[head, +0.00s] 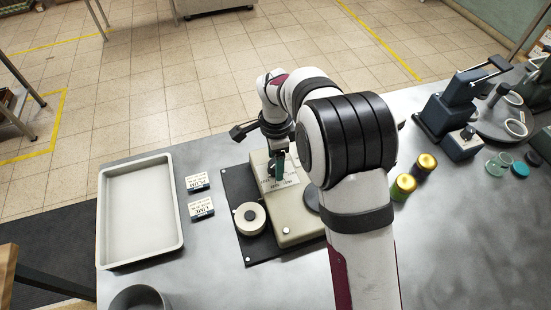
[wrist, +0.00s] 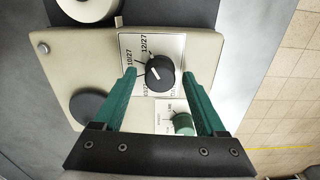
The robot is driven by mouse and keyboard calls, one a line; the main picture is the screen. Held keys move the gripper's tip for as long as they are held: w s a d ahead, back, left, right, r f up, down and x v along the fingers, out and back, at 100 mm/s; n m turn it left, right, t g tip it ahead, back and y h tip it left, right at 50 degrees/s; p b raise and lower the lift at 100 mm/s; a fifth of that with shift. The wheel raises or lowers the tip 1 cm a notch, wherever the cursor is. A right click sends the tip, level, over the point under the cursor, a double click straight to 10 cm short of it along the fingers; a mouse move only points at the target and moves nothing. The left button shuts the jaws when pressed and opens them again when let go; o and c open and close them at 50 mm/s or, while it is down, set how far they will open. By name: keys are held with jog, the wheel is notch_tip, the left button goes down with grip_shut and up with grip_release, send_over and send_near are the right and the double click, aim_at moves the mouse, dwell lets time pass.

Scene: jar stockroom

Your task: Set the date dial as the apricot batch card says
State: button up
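The black date dial (wrist: 160,73) sits on a white plate (wrist: 128,42) on the cream machine (wrist: 190,42). Its white mark points to the upper left, roughly toward "10/27"; "12/27" is printed above the dial, and other dates are partly hidden. My gripper (wrist: 160,78) is open, its green fingers on either side of the dial; I cannot tell if they touch it. In the head view my gripper (head: 277,168) is over the machine (head: 295,232). Two small cards, seemingly plum (head: 197,182) and lime (head: 201,207), stand left of it. I see no apricot card.
A green knob (wrist: 183,122) and a dark disc (wrist: 90,108) are on the machine near the fingers. A cream roll (head: 249,217) is at its left. An empty grey tray (head: 103,225) lies further left. Gold-lidded jars (head: 403,186) and a dark press (head: 445,115) stand right.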

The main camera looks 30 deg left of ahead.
grip_shut()
jog(key=shift+n, duration=0.3)
jog(key=n, duration=0.5)
jog(key=shift+n, duration=0.3)
jog(key=n, duration=0.5)
jog(key=shift+n, duration=0.3)
jog(key=n, duration=1.1)
jog(key=shift+n, duration=0.4)
